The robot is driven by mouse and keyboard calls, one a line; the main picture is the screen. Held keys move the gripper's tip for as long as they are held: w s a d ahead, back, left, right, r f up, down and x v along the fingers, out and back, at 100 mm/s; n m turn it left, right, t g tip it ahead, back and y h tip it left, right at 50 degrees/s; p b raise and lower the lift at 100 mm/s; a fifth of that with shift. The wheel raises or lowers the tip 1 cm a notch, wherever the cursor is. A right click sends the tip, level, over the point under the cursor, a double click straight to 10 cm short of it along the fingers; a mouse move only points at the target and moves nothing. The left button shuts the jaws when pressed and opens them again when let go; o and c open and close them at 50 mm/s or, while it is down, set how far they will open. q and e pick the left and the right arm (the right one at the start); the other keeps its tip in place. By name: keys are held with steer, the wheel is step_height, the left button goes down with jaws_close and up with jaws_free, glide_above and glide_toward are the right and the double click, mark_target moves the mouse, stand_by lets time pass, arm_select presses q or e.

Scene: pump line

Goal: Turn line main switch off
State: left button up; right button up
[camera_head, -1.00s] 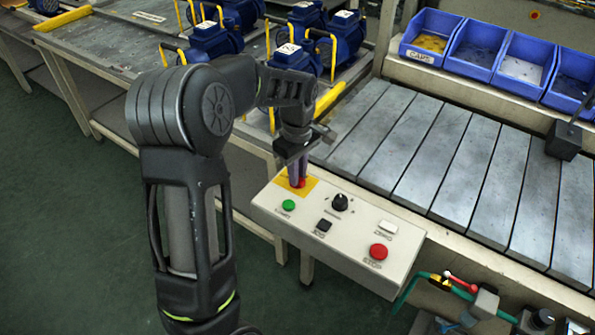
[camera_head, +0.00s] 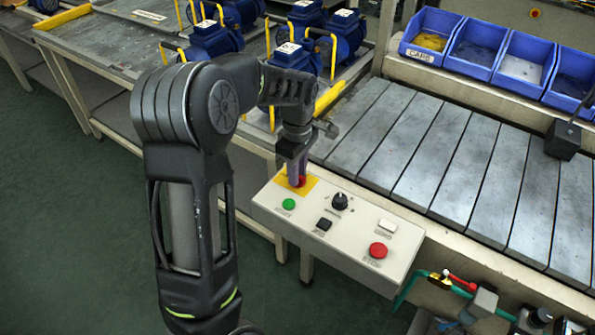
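The control panel (camera_head: 345,255) is a pale sloped box at the front of the slatted bench. A red switch (camera_head: 301,182) on a yellow plate (camera_head: 312,188) sits at its far left corner. My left gripper (camera_head: 297,180) points down over this plate, its fingers at the red switch and seemingly closed around it. The fingers hide most of the switch, so its setting cannot be read. A black rotary knob (camera_head: 340,201), a green button (camera_head: 289,204), a black button (camera_head: 323,224), a white button (camera_head: 387,227) and a red stop button (camera_head: 378,250) stand clear of the gripper.
Blue pumps (camera_head: 293,57) with yellow handles stand on the bench behind my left arm. Blue bins (camera_head: 475,47) line a shelf at the back right. The slatted surface (camera_head: 440,165) is mostly clear, with a dark block (camera_head: 563,140) at right. A teal hose (camera_head: 408,290) lies below right.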

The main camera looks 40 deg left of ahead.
arm_select(q)
steer(key=shift+o, duration=1.1)
step_height(320, 180, up, 8)
steer(key=shift+f, duration=0.1)
